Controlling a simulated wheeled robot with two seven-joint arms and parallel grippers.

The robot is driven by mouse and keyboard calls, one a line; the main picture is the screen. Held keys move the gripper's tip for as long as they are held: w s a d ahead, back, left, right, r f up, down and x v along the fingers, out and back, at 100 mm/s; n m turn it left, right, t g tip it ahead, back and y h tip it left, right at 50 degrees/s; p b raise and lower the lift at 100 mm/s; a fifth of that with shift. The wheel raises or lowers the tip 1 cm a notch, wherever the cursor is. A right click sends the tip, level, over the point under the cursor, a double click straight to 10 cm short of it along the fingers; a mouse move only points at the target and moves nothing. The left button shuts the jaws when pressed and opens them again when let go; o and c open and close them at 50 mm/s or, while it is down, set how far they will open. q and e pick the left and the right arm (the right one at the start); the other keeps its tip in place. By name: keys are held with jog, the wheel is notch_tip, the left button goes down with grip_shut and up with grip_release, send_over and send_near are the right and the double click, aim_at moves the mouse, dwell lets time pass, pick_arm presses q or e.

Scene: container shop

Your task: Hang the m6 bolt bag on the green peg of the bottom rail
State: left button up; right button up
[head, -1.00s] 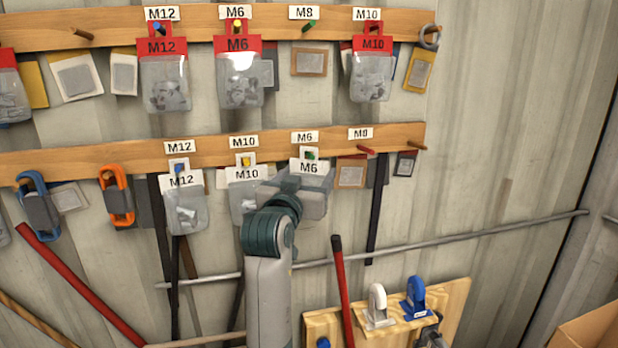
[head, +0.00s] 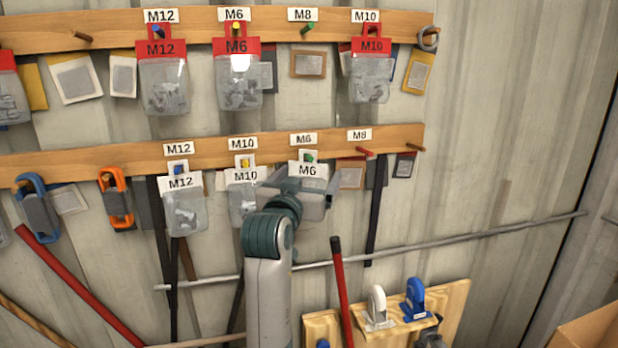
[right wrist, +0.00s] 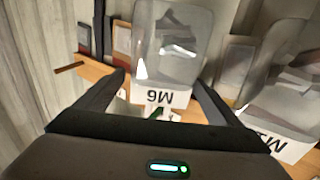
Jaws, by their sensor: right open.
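The M6 bolt bag with a white header (head: 309,171) is at the green peg (head: 309,156) of the bottom rail (head: 219,150). The peg shows at the header's opening, and the bag appears to hang from it. My right gripper (head: 307,188) is in front of the bag and partly hides its clear pouch. In the right wrist view, my open fingers (right wrist: 160,82) stand on either side of the bag (right wrist: 172,45), which appears upside down there. The green peg (right wrist: 157,113) shows just beyond its header. My left gripper is not in view.
A white-header M10 bag (head: 242,203) hangs close left of my gripper, with an M12 bag (head: 185,212) beyond it. The red peg (head: 366,151) under the M8 label is to the right. Red-header bags, including an M6 bag (head: 238,90), hang on the top rail.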

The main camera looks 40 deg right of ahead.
jog(key=shift+a, duration=0.1)
jog(key=shift+s+a+f+b, duration=0.1)
jog(key=shift+a+f+b, duration=0.05)
jog(key=shift+a+b, duration=0.25)
jog(key=b+v, duration=0.2)
jog(key=v, duration=0.4)
jog(key=shift+s+a, duration=0.2)
jog(key=shift+s, duration=0.05)
dwell(0.5)
